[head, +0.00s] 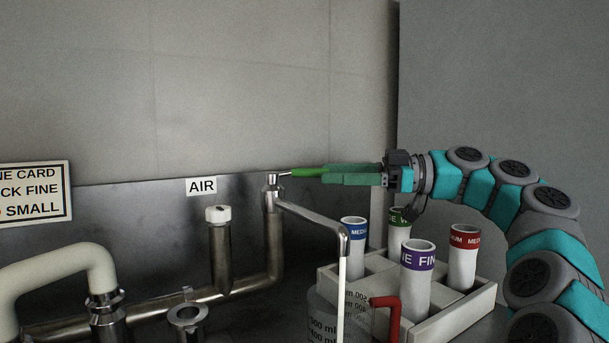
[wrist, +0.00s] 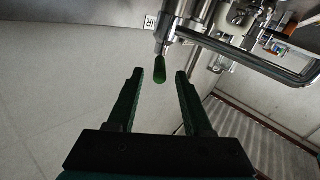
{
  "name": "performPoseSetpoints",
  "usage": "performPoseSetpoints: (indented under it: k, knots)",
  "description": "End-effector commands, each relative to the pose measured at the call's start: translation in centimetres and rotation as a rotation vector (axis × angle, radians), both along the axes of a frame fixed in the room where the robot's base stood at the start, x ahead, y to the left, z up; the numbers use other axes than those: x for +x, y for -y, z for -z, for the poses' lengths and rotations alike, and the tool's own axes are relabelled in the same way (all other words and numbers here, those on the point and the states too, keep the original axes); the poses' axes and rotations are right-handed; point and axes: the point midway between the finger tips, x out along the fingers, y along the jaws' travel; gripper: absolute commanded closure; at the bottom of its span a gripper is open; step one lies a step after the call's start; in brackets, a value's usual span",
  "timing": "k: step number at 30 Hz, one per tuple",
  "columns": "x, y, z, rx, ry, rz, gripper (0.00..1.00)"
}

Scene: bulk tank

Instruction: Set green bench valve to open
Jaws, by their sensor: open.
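The bench valve's green lever (head: 307,171) points right, roughly level, from the top of a steel standpipe (head: 273,230) in the head view. In the wrist view the green lever (wrist: 160,70) points toward me from its metal stem. My gripper (head: 325,174) is at the lever's free end in the head view. In the wrist view my gripper (wrist: 158,75) is open, with the lever's tip between the fingertips and a gap on both sides. A bent steel spout (head: 318,219) runs right from the standpipe.
A clear measuring jug (head: 325,312) with a red handle (head: 386,318) stands below the spout. A thin white vertical strip (head: 342,290) hangs from the spout. A white rack (head: 447,322) holds several labelled tubes below my arm. A white-capped pipe (head: 218,250) stands left, under an AIR sign (head: 201,186).

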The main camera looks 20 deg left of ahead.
Motion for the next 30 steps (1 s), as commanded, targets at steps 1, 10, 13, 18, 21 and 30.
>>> performPoseSetpoints:
  k: [1, 10, 13, 18, 21, 30]
  knots:
    - [0.1, 0.1, 0.2, 0.002, 0.007, -0.004, 0.49]
    - [-0.4, -1.9, 0.2, 0.005, 0.014, -0.007, 0.49]
    - [-0.7, -3.3, 0.2, 0.003, 0.012, -0.01, 0.49]
    - [-1.2, -5.8, 0.1, 0.004, 0.011, -0.006, 0.49]
    - [-1.5, -7.0, 0.1, 0.003, 0.014, -0.008, 0.49]
    - [-1.6, -7.6, 0.2, 0.005, 0.013, -0.005, 0.49]
